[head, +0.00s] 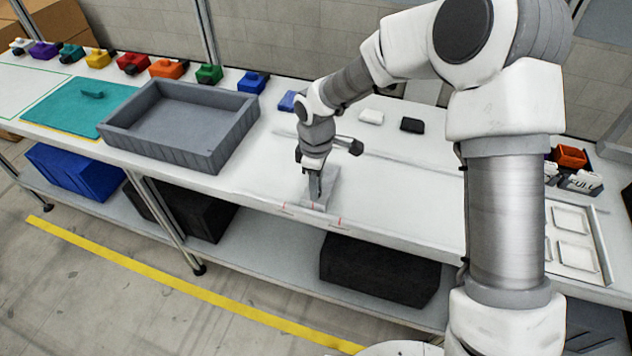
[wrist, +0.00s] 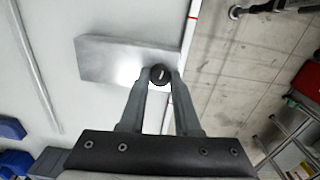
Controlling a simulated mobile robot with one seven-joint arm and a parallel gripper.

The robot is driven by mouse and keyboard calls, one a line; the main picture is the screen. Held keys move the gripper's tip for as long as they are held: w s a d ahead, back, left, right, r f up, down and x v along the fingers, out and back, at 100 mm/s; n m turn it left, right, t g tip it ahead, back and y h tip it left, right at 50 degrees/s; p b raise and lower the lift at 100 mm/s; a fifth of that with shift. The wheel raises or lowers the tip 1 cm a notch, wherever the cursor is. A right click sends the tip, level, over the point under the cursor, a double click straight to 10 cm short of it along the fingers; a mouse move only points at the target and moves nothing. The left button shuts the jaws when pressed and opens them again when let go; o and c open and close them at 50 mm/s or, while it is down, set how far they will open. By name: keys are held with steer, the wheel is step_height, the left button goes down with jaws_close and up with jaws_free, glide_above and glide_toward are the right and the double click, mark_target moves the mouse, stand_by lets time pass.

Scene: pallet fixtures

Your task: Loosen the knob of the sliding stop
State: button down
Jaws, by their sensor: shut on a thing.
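The sliding stop (wrist: 112,62) is a grey metal block lying on the white bench near its front edge. It also shows in the head view (head: 329,184), partly hidden behind my gripper. Its knob (wrist: 160,73) is round and black with a light mark on top, at one end of the block. My gripper (wrist: 160,76) is shut on the knob, one fingertip on each side of it. In the head view my gripper (head: 315,196) points down at the stop, and the knob is hidden there.
Red marks (head: 336,222) show on the bench's front edge by the stop. A grey bin (head: 150,150) and a teal mat (head: 60,112) are to the left. A tray (head: 604,262) lies at the right. Small coloured blocks line the back. The bench around the stop is clear.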

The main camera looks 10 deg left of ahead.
steer(key=shift+n+p, duration=0.35)
steer(key=shift+n, duration=0.75)
steer(key=c, duration=0.6)
jaws_free()
step_height(320, 180, up, 18)
steer(key=shift+f+p, duration=0.25)
steer(key=shift+p, duration=0.4)
